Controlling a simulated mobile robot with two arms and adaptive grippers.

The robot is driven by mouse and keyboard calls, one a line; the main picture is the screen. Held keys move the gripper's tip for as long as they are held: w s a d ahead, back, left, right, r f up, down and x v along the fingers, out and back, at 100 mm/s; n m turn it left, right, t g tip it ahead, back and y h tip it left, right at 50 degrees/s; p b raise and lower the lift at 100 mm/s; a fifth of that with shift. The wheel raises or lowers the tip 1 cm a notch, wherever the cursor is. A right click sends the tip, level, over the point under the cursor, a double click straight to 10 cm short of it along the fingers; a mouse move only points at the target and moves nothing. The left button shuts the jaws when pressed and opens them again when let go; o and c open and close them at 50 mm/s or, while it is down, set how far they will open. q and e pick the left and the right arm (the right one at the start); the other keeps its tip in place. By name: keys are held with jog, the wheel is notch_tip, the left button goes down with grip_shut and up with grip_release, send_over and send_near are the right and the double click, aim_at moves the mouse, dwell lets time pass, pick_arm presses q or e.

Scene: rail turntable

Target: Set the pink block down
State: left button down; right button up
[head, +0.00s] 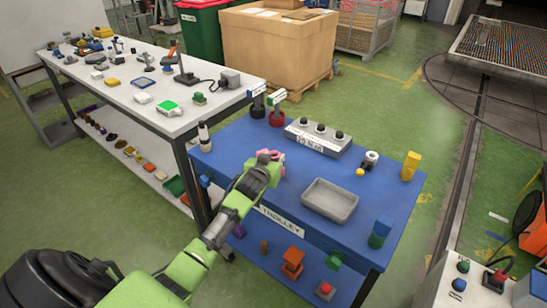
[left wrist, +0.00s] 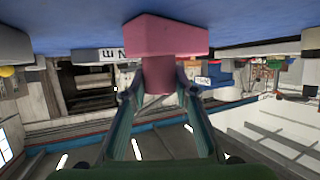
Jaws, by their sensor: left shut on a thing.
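The pink block (head: 279,156) is at the rear left part of the blue trolley's top (head: 240,150), partly hidden by my left gripper (head: 268,161) in the head view. In the left wrist view the pink block (left wrist: 165,36) shows a wide slab and a narrower stem. My left gripper (left wrist: 158,82) is shut on the stem, one finger on each side. The slab is close against the blue surface; I cannot tell whether it touches. My right gripper is not in view.
On the trolley top, a grey tray (head: 329,201) lies right of the gripper and a grey button box (head: 318,137) behind it. A yellow block (head: 410,166), a small yellow ball (head: 359,172) and a dark-capped bottle (head: 204,137) stand around. A cluttered white table (head: 130,85) adjoins at left.

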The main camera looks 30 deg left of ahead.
pick_arm(q)
jog(key=shift+r, duration=0.1)
jog(key=c, duration=1.6)
grip_release()
jog(key=v, duration=1.2)
jog(key=shift+b, duration=0.35)
